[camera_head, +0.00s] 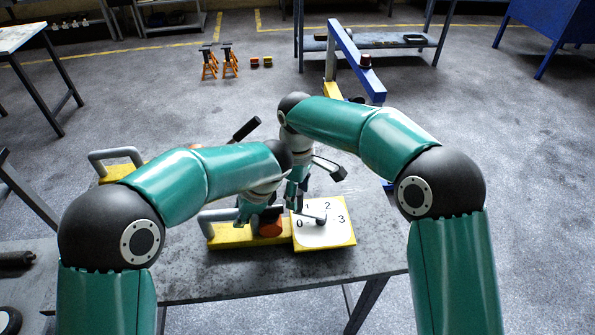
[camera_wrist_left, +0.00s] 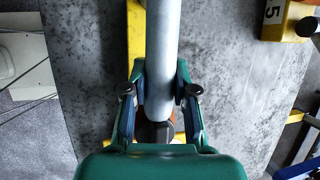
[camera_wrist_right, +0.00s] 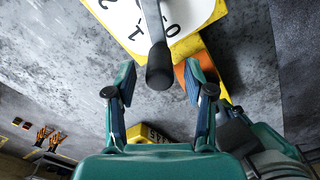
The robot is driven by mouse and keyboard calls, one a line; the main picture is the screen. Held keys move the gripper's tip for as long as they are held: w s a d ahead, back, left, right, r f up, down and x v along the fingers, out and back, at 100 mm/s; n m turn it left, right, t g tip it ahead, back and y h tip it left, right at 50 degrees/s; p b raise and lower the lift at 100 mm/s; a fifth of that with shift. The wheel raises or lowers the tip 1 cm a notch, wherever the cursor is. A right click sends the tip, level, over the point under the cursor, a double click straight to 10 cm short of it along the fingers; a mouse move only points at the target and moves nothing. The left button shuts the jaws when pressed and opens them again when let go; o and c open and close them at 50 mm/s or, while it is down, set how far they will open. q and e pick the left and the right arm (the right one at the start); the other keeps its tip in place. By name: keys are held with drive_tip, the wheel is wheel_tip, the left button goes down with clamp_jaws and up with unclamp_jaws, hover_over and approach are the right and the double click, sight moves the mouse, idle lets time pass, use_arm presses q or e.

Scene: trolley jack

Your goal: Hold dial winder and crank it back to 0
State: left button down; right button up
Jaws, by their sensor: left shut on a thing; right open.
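The dial winder shows in the head view as a yellow base (camera_head: 228,237) with a grey bar handle at its left, an orange part (camera_head: 270,228) and a white dial (camera_head: 336,234) numbered 0 to 3. My left gripper (camera_head: 258,214) is shut on the grey bar handle (camera_wrist_left: 162,60), which lies between its fingers in the left wrist view. My right gripper (camera_wrist_right: 160,90) is open beside the dial. The crank (camera_wrist_right: 159,62), a grey arm with a black grip, points between 0 and 1 in the right wrist view. The grip's end lies between the open fingers, apparently untouched.
The winder stands on a grey metal table (camera_head: 200,285). A second yellow device (camera_head: 120,171) with a grey handle lies farther left. Orange stands (camera_head: 229,62) and a blue-framed hoist (camera_head: 350,60) stand on the floor behind. The table's front is clear.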

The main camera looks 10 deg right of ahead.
wheel_tip(320, 180, up, 9)
idle(0.3)
